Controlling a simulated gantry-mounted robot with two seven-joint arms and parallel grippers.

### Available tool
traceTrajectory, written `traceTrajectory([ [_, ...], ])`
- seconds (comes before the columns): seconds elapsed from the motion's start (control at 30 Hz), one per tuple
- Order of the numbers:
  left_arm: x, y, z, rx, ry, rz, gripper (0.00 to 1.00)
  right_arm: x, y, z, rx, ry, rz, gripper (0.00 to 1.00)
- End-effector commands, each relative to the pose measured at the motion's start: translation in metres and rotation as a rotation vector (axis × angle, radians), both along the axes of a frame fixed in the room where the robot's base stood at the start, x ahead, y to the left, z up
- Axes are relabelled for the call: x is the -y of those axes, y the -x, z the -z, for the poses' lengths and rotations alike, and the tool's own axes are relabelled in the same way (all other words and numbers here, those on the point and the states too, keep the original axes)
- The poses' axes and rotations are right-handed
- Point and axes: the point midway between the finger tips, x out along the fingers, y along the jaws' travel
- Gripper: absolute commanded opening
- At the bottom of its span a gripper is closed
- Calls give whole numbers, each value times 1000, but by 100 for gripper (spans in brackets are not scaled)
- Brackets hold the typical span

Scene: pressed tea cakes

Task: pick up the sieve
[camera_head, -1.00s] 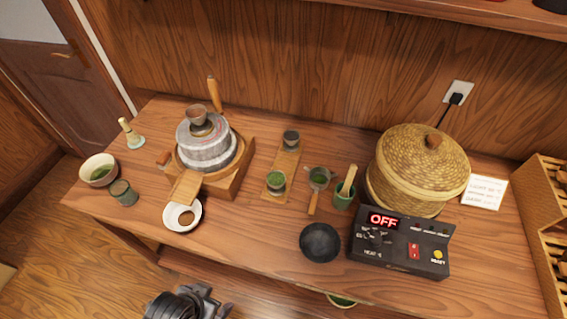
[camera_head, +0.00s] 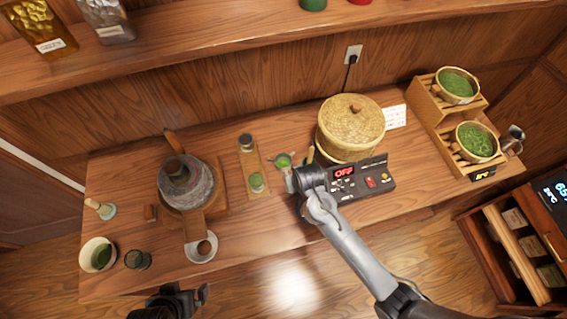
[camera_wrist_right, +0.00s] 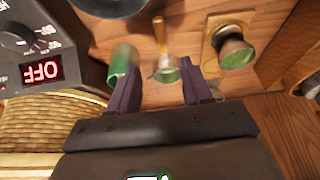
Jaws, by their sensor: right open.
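The sieve (camera_head: 283,160) holds green powder and lies on the wooden table beside the tea board. In the right wrist view the sieve (camera_wrist_right: 167,74) is slightly blurred, and its wooden handle (camera_wrist_right: 160,36) points away from my gripper. My right gripper (camera_wrist_right: 158,68) is open, and its two dark fingers appear on either side of the sieve's bowl in that view, with nothing held. In the head view my right gripper (camera_head: 291,181) is just below the sieve and hides its handle. My left gripper (camera_head: 200,294) is low at the front edge of the table; its jaws are unclear.
A green cup (camera_wrist_right: 124,62) with a wooden tool stands close beside the sieve. The control box (camera_head: 362,180) and woven basket (camera_head: 350,125) are to the right. A board (camera_head: 248,160) with cups is to the left, and a stone mill (camera_head: 186,185) is farther left.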

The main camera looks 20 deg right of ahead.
Motion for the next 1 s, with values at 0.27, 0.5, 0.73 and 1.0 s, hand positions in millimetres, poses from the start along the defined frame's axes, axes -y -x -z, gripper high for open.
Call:
traceTrajectory([
  [0.27,-2,0,1,0,-5,1,100,-2,-26,20,6,10,17,49],
  [0.5,-3,0,4,1,-12,6,100,-2,-36,45,8,9,15,49],
  [0.73,-4,0,4,2,-15,7,100,-1,-39,57,7,9,15,49],
  [1.0,-3,0,5,3,-10,4,100,-1,-47,90,7,9,15,49],
])
